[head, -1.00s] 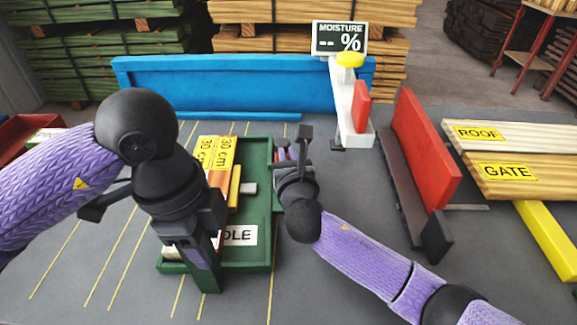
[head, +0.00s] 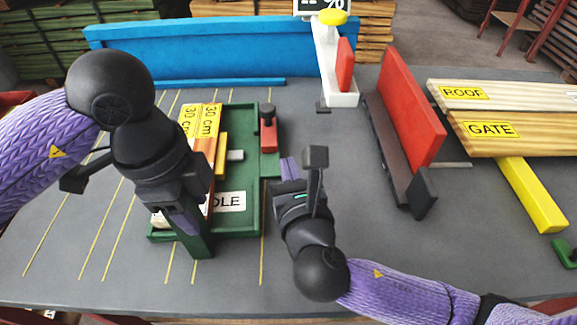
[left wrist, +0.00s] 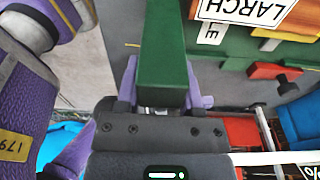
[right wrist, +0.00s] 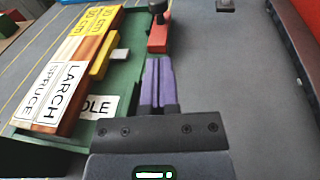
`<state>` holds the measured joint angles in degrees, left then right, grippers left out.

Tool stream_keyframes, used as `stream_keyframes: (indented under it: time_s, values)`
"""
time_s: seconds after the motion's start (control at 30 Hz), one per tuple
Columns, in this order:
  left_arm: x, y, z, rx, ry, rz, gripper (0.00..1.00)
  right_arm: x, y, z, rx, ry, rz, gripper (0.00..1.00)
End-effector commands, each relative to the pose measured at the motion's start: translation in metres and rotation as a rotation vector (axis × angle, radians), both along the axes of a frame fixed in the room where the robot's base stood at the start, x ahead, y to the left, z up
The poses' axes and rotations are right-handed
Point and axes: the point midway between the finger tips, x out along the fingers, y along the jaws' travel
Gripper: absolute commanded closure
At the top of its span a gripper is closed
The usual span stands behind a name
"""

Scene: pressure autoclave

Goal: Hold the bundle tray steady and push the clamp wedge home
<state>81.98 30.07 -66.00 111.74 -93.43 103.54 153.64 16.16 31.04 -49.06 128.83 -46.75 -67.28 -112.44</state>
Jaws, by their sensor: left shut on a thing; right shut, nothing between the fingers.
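The green bundle tray (head: 238,222) lies on the grey table, holding boards labelled "30 cm" (head: 200,120). My left gripper (head: 190,228) is shut on the tray's green handle, which shows between its fingers in the left wrist view (left wrist: 165,65). A red wedge with a black knob (head: 268,135) sits at the tray's right side; it also shows in the right wrist view (right wrist: 158,38). A yellow block (head: 222,155) with a light grey pin lies against the boards. My right gripper (head: 288,170) is shut and empty, on the near side of the wedge and apart from it.
A blue fence (head: 210,52) runs along the back. A white stand (head: 335,80) with a yellow top stands behind. A red upright panel (head: 410,115) and boards labelled "ROOF" and "GATE" (head: 500,115) are at the right.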

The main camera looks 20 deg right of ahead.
Motion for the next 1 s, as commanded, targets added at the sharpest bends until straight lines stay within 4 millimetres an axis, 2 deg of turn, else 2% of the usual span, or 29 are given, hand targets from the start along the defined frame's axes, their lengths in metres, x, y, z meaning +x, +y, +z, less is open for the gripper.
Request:
stream_keyframes:
  time_s: [0.3,0.33,0.5,0.53,0.8,0.87,1.0]
  values:
    - [0.000,0.000,0.000,0.000,-0.001,0.000,1.00,0.000,0.000,0.000,0.000,0.000,0.000,1.00]
    - [0.000,0.000,0.000,0.000,-0.001,0.000,0.50,0.000,0.000,0.000,0.000,0.000,0.000,1.00]
    - [0.000,0.000,0.000,0.000,-0.001,0.000,0.14,0.000,0.000,0.000,0.000,0.000,0.001,1.00]
    - [0.000,0.000,0.000,0.000,-0.001,0.000,0.11,0.000,0.000,0.000,0.000,0.000,0.001,1.00]
    - [0.001,0.000,0.005,-0.001,-0.002,0.001,0.11,0.000,0.000,0.000,0.000,0.000,0.001,1.00]
    - [0.002,0.001,0.015,-0.002,-0.005,0.002,0.11,0.000,0.000,0.000,0.000,0.000,0.001,1.00]
    - [0.003,0.006,0.054,-0.002,-0.008,0.002,0.11,0.000,0.000,0.000,0.000,0.000,0.001,1.00]
